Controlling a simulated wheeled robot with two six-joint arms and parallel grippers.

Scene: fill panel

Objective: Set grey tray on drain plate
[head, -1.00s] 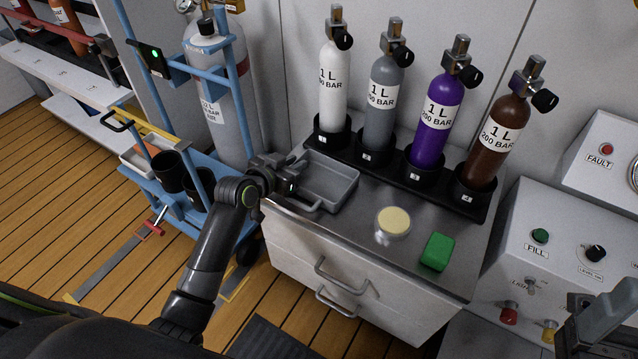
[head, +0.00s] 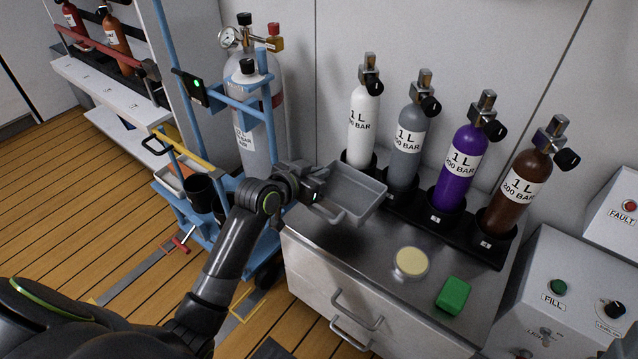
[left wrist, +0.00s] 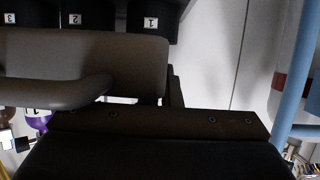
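The grey tray (head: 352,187) is held up over the left end of the metal bench top, roughly level, with its open side up. My left gripper (head: 318,186) is at the tray's near left side and appears shut on its handle. In the left wrist view the tray's wall and handle (left wrist: 75,92) fill the left half, close to the dark gripper (left wrist: 165,122). The fingertips are largely hidden. I cannot pick out a drain plate. My right gripper is out of view.
A black rack (head: 432,213) with white, grey, purple and brown cylinders stands along the wall behind the tray. A cream round disc (head: 411,262) and a green block (head: 453,296) lie on the bench (head: 375,243). A blue trolley (head: 228,200) with a large cylinder stands left.

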